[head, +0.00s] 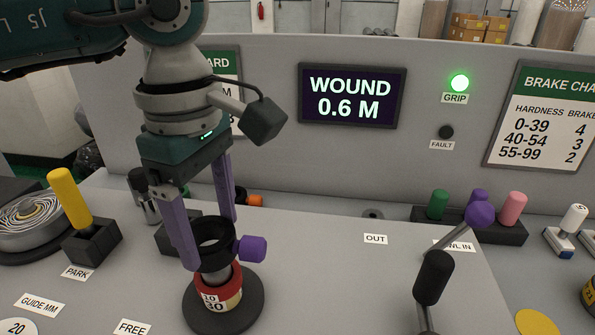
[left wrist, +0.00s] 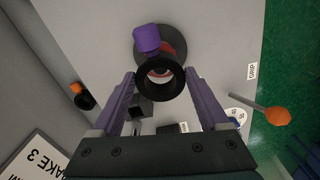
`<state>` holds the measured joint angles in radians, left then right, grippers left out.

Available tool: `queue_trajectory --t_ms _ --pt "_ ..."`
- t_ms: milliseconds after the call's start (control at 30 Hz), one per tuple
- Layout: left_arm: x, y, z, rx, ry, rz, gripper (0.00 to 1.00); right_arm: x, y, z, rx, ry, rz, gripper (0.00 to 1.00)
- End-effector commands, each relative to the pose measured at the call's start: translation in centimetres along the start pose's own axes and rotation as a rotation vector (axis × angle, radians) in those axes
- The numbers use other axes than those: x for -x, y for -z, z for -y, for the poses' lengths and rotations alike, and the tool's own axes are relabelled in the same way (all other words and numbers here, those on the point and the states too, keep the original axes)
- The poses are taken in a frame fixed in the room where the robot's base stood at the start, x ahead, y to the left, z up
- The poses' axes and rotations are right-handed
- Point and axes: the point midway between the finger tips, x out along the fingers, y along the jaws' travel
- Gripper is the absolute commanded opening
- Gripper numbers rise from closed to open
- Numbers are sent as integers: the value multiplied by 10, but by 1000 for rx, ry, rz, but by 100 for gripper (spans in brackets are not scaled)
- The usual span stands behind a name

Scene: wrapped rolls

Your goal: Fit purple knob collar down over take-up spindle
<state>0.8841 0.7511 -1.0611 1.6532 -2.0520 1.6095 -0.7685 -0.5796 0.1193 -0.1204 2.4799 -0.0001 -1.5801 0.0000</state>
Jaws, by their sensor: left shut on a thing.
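The purple knob collar (head: 214,256) is a black ring with a purple knob (head: 252,248) on its right side. My left gripper (head: 211,242) is shut on the ring, one purple finger on each side. The take-up spindle (head: 217,274) is a grey post in a red and cream labelled roll (head: 220,296) on a dark round base. The collar is directly above the roll, at the post's top. I cannot tell whether the post enters the ring. In the left wrist view, the post and red roll show through the ring (left wrist: 161,94).
A yellow handle (head: 69,196) on a black block stands left. Green, purple and pink pegs (head: 511,208) sit in a rack behind. A screen reads WOUND 0.6 M (head: 351,97); the GRIP lamp (head: 459,83) glows green.

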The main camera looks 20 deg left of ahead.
Motion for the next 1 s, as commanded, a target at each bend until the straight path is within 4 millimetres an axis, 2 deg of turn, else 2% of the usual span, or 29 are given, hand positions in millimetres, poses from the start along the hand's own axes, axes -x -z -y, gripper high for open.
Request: queue_trajectory --t_ms 1000 --pt "-1 0 0 0 -1 0 8 -6 -2 -1 2 -2 1 100"
